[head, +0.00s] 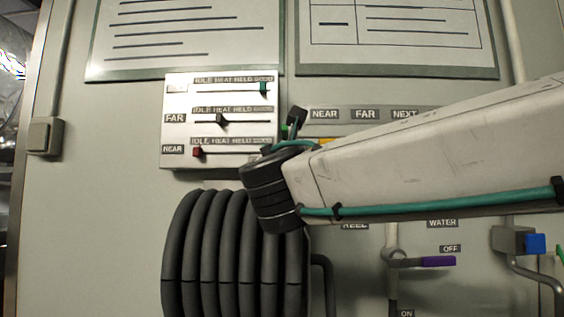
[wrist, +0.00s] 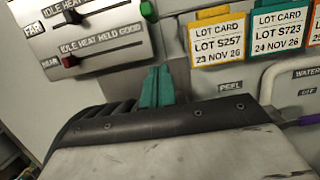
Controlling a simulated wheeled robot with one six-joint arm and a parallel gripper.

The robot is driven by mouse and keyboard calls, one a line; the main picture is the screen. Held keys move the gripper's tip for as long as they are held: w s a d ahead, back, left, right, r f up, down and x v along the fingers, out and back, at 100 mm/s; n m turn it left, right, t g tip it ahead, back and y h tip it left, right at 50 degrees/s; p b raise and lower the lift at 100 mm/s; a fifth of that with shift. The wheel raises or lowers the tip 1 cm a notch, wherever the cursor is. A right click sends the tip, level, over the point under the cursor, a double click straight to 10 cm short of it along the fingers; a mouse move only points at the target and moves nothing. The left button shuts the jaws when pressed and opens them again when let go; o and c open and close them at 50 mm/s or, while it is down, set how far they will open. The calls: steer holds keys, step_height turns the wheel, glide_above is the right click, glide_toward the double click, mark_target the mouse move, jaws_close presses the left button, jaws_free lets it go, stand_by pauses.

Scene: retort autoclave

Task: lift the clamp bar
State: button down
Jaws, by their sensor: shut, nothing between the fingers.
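I cannot make out a clamp bar in either view. My gripper shows in the wrist view as two teal fingers (wrist: 157,86) held together with nothing between them. They point at the grey wall, below the slider panel and left of the lot cards. In the head view my pale arm reaches in from the right, and its dark wrist hides most of the gripper in front of the wall, just right of the slider panel.
The slider panel (head: 180,95) has green, dark and red knobs. A black coiled hose (head: 205,255) hangs below. Lot cards, yellow (wrist: 217,42) and teal (wrist: 279,32), hang on the wall. A purple valve handle (head: 438,261) and a blue handle (head: 536,243) stick out lower right.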

steer(key=x, duration=0.6)
steer(key=shift+f, duration=0.1)
steer(key=r, duration=0.2)
steer(key=shift+s+r, duration=0.35)
steer(key=shift+r, duration=0.65)
